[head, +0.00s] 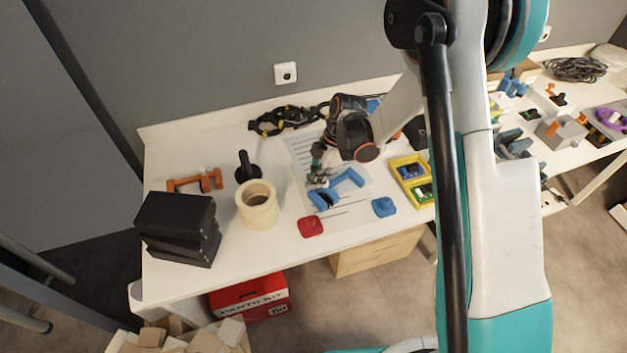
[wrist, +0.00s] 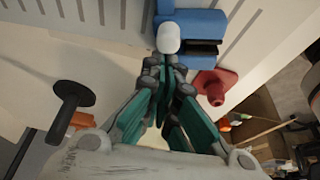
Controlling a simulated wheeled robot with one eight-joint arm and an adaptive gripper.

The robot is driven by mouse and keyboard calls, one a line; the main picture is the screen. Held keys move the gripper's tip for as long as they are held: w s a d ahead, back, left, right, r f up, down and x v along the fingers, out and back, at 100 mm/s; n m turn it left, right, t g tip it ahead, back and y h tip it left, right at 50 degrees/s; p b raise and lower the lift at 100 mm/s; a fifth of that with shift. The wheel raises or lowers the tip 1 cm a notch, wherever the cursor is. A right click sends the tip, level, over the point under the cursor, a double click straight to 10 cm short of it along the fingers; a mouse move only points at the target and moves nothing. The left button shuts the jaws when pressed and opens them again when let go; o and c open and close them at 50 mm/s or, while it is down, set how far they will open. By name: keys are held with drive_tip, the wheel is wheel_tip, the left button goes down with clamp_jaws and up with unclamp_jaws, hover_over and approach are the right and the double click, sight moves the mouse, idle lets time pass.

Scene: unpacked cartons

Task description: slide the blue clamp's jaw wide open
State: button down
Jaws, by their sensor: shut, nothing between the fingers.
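The blue clamp (head: 349,180) lies on the white table, over a printed sheet, in the head view. In the wrist view its blue body (wrist: 200,22) is at the top centre, with a dark part and a pale rounded knob (wrist: 168,38) at its left end. My gripper (head: 317,181) is beside the left end of the clamp. In the wrist view its fingers (wrist: 168,68) are together and empty, with the tips just below the pale knob. I cannot tell whether they touch it. Part of the clamp is hidden by my gripper in the head view.
A yellow bin (head: 396,165) is to the right. Cable lies behind.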

drive_tip(key=w+d, duration=0.1)
drive_tip(key=d, duration=0.1)
drive_tip(key=w+d, duration=0.3)
drive_tip(key=d, duration=0.1)
drive_tip(key=shift+w+d+b, duration=0.15)
drive_tip(key=shift+d+b, duration=0.1)
drive_tip(key=shift+b, duration=0.15)
drive_tip(key=shift+a, duration=0.1)
